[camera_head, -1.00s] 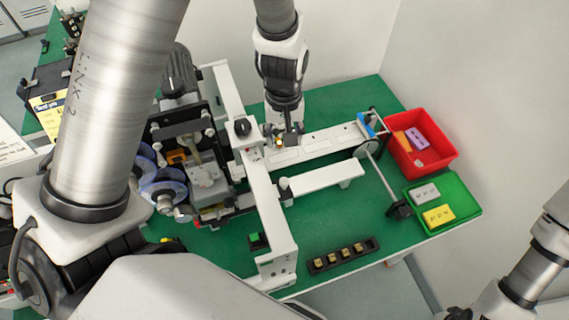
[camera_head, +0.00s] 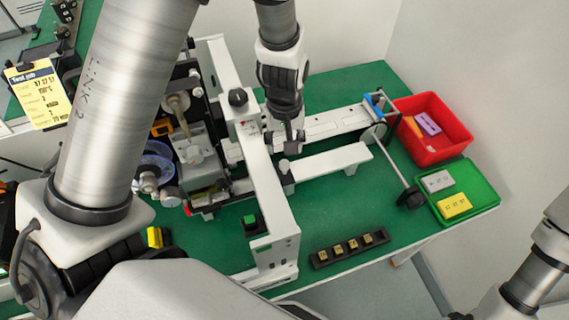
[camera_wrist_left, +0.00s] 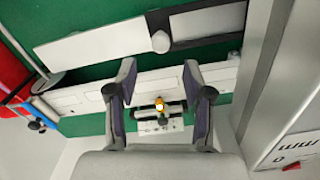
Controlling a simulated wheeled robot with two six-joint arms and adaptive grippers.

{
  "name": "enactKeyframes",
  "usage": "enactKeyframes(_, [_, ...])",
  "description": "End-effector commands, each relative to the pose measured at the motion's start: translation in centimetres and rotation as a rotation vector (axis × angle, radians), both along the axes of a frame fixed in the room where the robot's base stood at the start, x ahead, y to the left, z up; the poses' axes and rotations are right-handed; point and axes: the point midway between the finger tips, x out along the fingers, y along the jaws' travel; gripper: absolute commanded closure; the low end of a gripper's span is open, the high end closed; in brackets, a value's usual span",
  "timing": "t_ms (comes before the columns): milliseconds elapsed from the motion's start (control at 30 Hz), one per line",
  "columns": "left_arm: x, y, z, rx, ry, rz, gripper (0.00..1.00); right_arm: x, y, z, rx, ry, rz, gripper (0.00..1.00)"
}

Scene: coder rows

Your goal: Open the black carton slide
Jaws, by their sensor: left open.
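My left gripper (camera_head: 287,143) hangs over the white rail of the machine, next to the upright frame. In the left wrist view its two fingers (camera_wrist_left: 160,76) are apart, with no object clamped. I cannot tell surely whether this black part is the carton slide. In the head view my gripper hides it. My right forearm (camera_head: 530,270) shows at bottom right; its gripper is out of frame.
A white bar (camera_head: 330,162) with a grey knob (camera_head: 284,166) lies close to my left gripper. The white frame (camera_head: 262,170) with a black knob (camera_head: 238,97) stands left. A red bin (camera_head: 462,145), green tray (camera_head: 487,178) and black block holder (camera_head: 348,249) surround free green table.

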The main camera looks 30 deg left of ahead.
Motion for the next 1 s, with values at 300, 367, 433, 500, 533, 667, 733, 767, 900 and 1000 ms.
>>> enactKeyframes(300, [-0.1, 0.0, -5.8, -0.001, 0.003, 0.001, 0.49, 0.0, 0.0, 0.0, 0.000, -0.001, 0.000, 1.00])
enactKeyframes(367, [-0.1, 0.0, -6.4, 0.000, 0.002, 0.000, 0.49, 0.0, 0.0, -0.1, 0.000, -0.001, 0.000, 1.00])
enactKeyframes(433, [-0.1, 0.0, -6.7, 0.000, 0.001, 0.000, 0.49, 0.0, 0.0, -0.1, 0.000, -0.001, 0.000, 1.00])
enactKeyframes(500, [0.0, 0.0, -6.7, 0.000, 0.000, 0.000, 0.49, 0.0, 0.0, -0.1, 0.000, -0.001, 0.000, 1.00])
enactKeyframes(533, [0.0, 0.0, -6.7, 0.000, 0.000, 0.000, 0.49, 0.0, 0.0, -0.1, 0.000, -0.001, 0.000, 1.00])
enactKeyframes(667, [0.0, 0.0, -6.7, 0.000, 0.000, 0.000, 0.56, 0.0, 0.0, -0.1, 0.000, -0.001, 0.000, 1.00])
enactKeyframes(733, [0.0, 0.0, -6.7, 0.000, 0.000, 0.000, 0.81, 0.0, 0.0, -0.1, 0.000, -0.001, 0.000, 1.00])
enactKeyframes(767, [0.0, 0.0, -6.7, 0.000, 0.000, 0.000, 0.91, 0.0, 0.0, -0.1, 0.000, 0.000, 0.000, 1.00])
enactKeyframes(900, [0.0, 0.0, -6.7, 0.000, 0.000, 0.000, 1.00, 0.0, 0.0, -0.1, 0.000, -0.001, 0.000, 1.00])
enactKeyframes(1000, [0.0, 0.0, -6.7, 0.001, 0.001, 0.000, 1.00, 0.0, 0.0, -0.1, 0.000, -0.001, 0.000, 1.00])
